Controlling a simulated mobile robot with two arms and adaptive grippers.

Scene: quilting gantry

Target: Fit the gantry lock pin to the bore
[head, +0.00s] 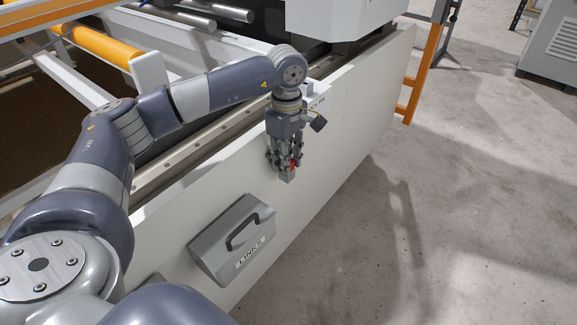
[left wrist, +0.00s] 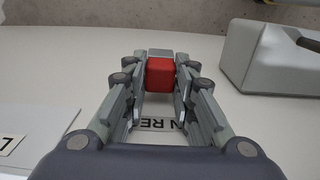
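My left gripper (head: 287,160) points down beside the pale panel, in front of its long face. In the left wrist view its fingers (left wrist: 161,80) close in on both sides of a red block (left wrist: 160,77), which I take for the grip of the lock pin, with no clear gap showing. A grey square piece (left wrist: 160,53) shows just beyond the red; in the head view a grey block (head: 288,176) sits at the fingertips. I cannot tell whether it is part of the pin or a holder. I cannot make out the bore. My right gripper is in neither view.
A grey case with a dark handle (head: 240,233) is on the panel (head: 335,163), left of and below the gripper. Partly hidden lettering (left wrist: 163,125) lies under the fingers. An orange post (head: 425,65) stands at the panel's far end. The floor (head: 460,200) to the right is clear.

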